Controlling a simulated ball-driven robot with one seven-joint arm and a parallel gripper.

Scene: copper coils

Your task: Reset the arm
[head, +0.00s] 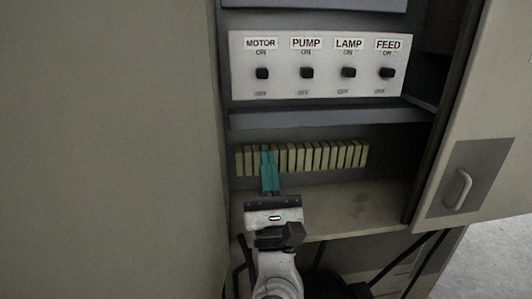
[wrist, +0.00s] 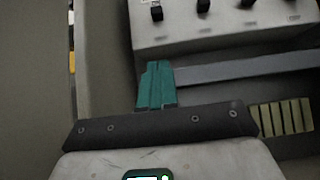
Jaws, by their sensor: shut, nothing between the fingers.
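My gripper (head: 268,158) is shut and empty, with its teal fingers together. In the head view it points up and away from me into an open cabinet, in front of the left part of a row of yellowish blocks (head: 325,157). In the wrist view the teal fingers (wrist: 156,68) stand close together, with the row of blocks (wrist: 283,117) off to the right. I cannot tell whether the fingertips touch the blocks. Part of the row is hidden behind the fingers.
A white switch panel (head: 318,90) labelled MOTOR, PUMP, LAMP and FEED is above the gripper. The cabinet's bottom ledge (head: 345,208) is bare. The open door (head: 490,120) with a handle is on the right. A plain wall or panel (head: 105,150) fills the left.

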